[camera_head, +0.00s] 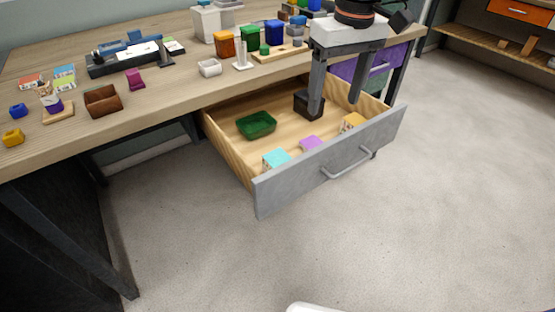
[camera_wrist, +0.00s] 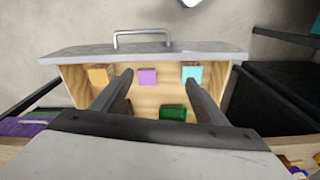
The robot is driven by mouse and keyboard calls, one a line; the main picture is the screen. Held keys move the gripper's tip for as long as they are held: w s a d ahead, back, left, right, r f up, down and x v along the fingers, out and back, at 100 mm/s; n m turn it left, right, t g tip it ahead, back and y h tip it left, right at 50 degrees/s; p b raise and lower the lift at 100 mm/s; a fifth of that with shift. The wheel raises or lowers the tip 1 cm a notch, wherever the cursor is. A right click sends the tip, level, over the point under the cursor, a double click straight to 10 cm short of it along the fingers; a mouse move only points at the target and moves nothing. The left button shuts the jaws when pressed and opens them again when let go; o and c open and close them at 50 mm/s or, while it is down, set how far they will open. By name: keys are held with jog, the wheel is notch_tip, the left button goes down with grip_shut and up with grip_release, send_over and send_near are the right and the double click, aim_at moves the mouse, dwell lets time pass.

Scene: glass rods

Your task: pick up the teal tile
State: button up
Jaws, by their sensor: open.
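The teal tile (camera_head: 276,158) lies inside the open drawer, near its front panel at the left front corner. It also shows in the wrist view (camera_wrist: 192,72), close to the tip of one finger, which partly overlaps its lower edge. My gripper (camera_head: 336,107) is open and empty, with its fingers pointing down over the right part of the drawer. In the wrist view my gripper (camera_wrist: 158,79) has its fingers spread wide with nothing between the tips. The tile is apart from the fingers in the head view.
The drawer (camera_head: 330,165) also holds a purple tile (camera_head: 312,142), a yellow tile (camera_head: 353,122), a green tray (camera_head: 257,124) and a dark brown box (camera_head: 302,103). Its wooden walls stand around them. The desk (camera_head: 130,113) above carries many small items. Open floor lies in front.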

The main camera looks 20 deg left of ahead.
jog(key=r+n, duration=0.1)
jog(key=n, duration=0.1)
send_over(277, 157)
jog(key=shift+g+h, duration=0.3)
jog(key=shift+g, duration=0.1)
notch_tip(277, 157, down, 17)
jog(key=shift+d+f, duration=0.1)
jog(key=c, duration=1.2)
jog(key=shift+c, duration=0.2)
